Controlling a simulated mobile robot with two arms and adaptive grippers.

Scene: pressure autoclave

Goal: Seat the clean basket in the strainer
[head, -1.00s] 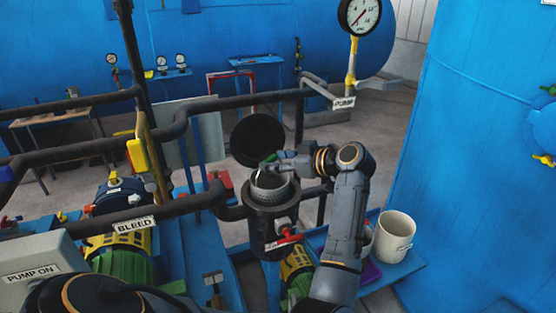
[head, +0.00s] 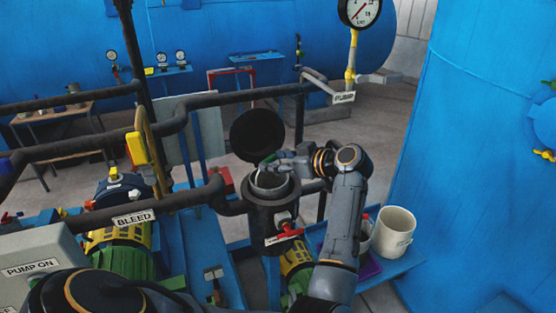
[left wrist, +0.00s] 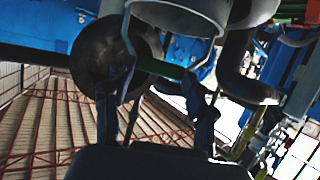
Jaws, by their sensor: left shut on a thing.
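The grey basket (head: 270,181) is upright in the mouth of the dark strainer (head: 268,222) in the head view, mostly sunk inside, with its upper part showing. My left gripper (head: 266,164) is just above it, shut on the basket's wire handle, which has a green grip. In the left wrist view the green grip (left wrist: 160,68) runs between the fingers. The strainer's round black lid (head: 257,137) stands open behind the mouth. How deep the basket sits is hidden inside the strainer. My right gripper is not in view.
A red-handled valve (head: 285,237) is on the strainer's front. A white bucket (head: 394,232) stands on the blue shelf at right, beside a smaller container and a purple item (head: 370,267). Dark pipes (head: 150,205) run left of the strainer. A large blue tank (head: 480,180) fills the right.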

